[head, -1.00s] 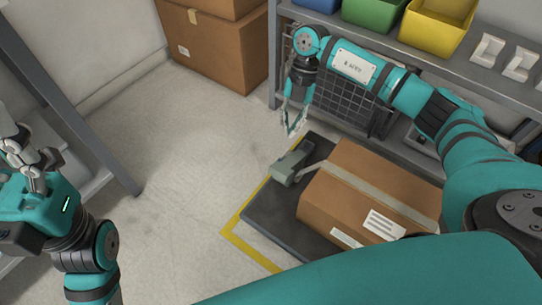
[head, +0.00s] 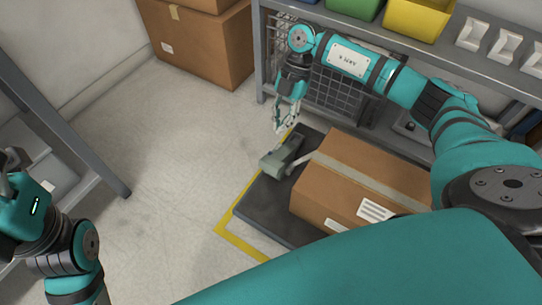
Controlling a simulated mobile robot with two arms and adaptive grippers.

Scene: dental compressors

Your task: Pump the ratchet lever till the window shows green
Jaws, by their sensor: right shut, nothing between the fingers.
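The grey-green ratchet (head: 282,155) sits at the far left corner of the dark platform (head: 262,208), at the end of a pale strap (head: 345,171). The strap runs over a brown carton (head: 350,195). I cannot make out the ratchet's lever as a separate part, or its window and colour. My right gripper (head: 282,129) points down just beyond the ratchet. Its fingers are shut and empty; whether they touch the ratchet I cannot tell. My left gripper (head: 8,160) is cut off by the left edge, far from the ratchet, and its fingers are unclear.
A grey shelf (head: 480,60) with blue, green and yellow bins (head: 418,20) stands behind my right arm. Large cartons (head: 200,45) stand against the back wall. A yellow floor line (head: 238,237) borders the platform. The floor (head: 165,160) left of it is clear.

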